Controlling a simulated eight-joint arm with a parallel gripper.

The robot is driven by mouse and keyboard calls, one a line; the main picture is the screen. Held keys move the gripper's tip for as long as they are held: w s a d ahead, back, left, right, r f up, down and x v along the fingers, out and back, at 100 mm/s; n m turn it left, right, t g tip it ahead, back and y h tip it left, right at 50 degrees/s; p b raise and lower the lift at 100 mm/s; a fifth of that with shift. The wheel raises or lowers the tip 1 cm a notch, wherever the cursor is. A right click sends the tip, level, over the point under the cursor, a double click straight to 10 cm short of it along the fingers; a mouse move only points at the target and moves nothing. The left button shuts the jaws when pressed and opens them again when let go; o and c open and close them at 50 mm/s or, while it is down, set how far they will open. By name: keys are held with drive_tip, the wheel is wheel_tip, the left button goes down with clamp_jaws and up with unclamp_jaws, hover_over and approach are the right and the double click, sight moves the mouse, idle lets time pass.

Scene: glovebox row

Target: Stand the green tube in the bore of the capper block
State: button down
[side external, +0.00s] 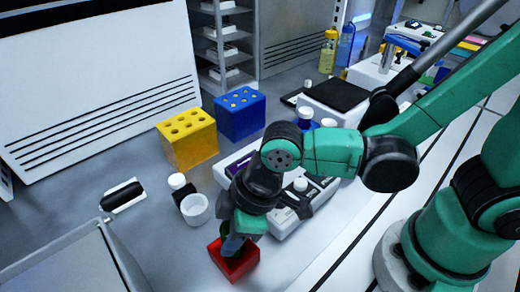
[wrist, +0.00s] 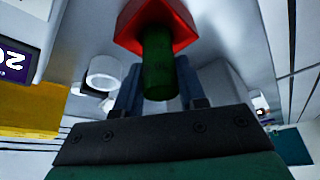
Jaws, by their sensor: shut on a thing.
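The green tube (wrist: 158,70) is between the blue fingers of my gripper (wrist: 157,80) in the wrist view. My gripper is shut on it. The red block, which I take as the capper block (wrist: 176,14), lies just beyond the fingertips, and the tube's far end meets it. In the side external view the capper block (side external: 236,266) stands on the bench directly under my gripper (side external: 235,243). The tube is mostly hidden there by the fingers. The bore is hidden, and I cannot tell how deep the tube's end sits in it.
A white cup (side external: 195,209) and a white-capped dark bottle (side external: 180,188) stand left of my gripper. A white instrument (side external: 290,224) is close on the right. Yellow (side external: 187,140) and blue (side external: 240,114) racks stand behind. A grey bin (side external: 75,262) is at front left.

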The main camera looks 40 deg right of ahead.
drive_tip(key=shift+f, duration=0.5)
drive_tip(key=c, duration=0.5)
unclamp_jaws()
drive_tip(key=shift+f, duration=0.15)
drive_tip(key=v, duration=1.2)
drive_tip(key=w+d+m+t+h, duration=0.2)
drive_tip(key=d+m, duration=0.3)
drive_tip(key=d, duration=0.3)
drive_tip(key=w+d+f+m+t+h, duration=0.1)
drive_tip(key=w+d+m+t, duration=0.1)
drive_tip(key=w+d+m, duration=0.2)
drive_tip(key=d+m, duration=0.2)
drive_tip(key=d, duration=0.1)
drive_tip(key=shift+w+d+f+t+h, duration=0.2)
drive_tip(key=shift+d+t+h, duration=0.1)
drive_tip(key=shift+d+h, duration=0.1)
drive_tip(key=shift+a, duration=0.1)
